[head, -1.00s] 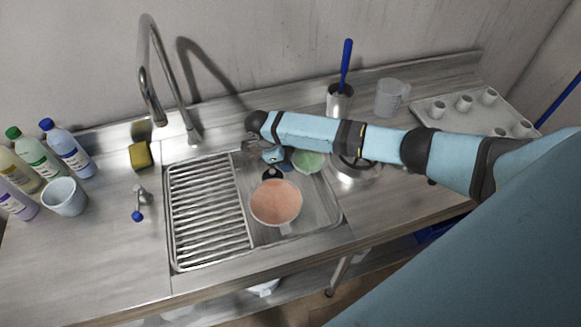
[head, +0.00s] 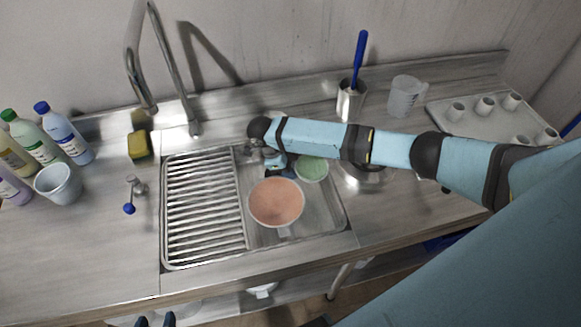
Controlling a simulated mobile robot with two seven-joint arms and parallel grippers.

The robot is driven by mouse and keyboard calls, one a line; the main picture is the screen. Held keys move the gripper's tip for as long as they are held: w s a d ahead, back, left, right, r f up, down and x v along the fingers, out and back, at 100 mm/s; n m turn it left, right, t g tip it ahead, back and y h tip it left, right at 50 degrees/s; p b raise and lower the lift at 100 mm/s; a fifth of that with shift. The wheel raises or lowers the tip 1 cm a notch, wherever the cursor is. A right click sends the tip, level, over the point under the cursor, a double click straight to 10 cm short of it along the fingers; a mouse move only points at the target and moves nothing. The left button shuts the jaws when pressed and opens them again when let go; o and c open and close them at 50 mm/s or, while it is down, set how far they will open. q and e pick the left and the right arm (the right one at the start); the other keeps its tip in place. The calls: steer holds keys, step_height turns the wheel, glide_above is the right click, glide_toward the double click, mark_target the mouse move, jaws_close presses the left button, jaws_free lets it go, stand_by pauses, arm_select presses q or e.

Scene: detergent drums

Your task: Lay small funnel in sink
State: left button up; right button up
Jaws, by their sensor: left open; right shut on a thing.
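An orange funnel (head: 276,203), wide mouth up with a pale tab at its near side, is over the right-hand basin of the sink (head: 338,222). My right gripper (head: 275,172) points down at its far rim and is shut on it; the fingertips are partly hidden. I cannot tell whether the funnel touches the basin floor. A green funnel (head: 312,169) is just right of the gripper, with a blue piece (head: 289,173) between them, partly hidden. My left gripper (head: 156,321) is open, only its dark tips showing at the bottom edge, away from the sink.
A ribbed drainer (head: 205,210) fills the sink's left side. The tall tap (head: 135,60) rises behind it. Bottles (head: 65,135), a cup (head: 59,184) and a sponge (head: 138,146) stand left. A brush holder (head: 350,102), jug (head: 404,97) and tray (head: 470,125) stand right.

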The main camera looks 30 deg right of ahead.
steer(key=shift+f, duration=0.45)
steer(key=o, duration=0.6)
steer(key=shift+r, duration=0.1)
steer(key=p+v, duration=0.1)
steer(key=v, duration=1.1)
steer(key=shift+r, duration=0.3)
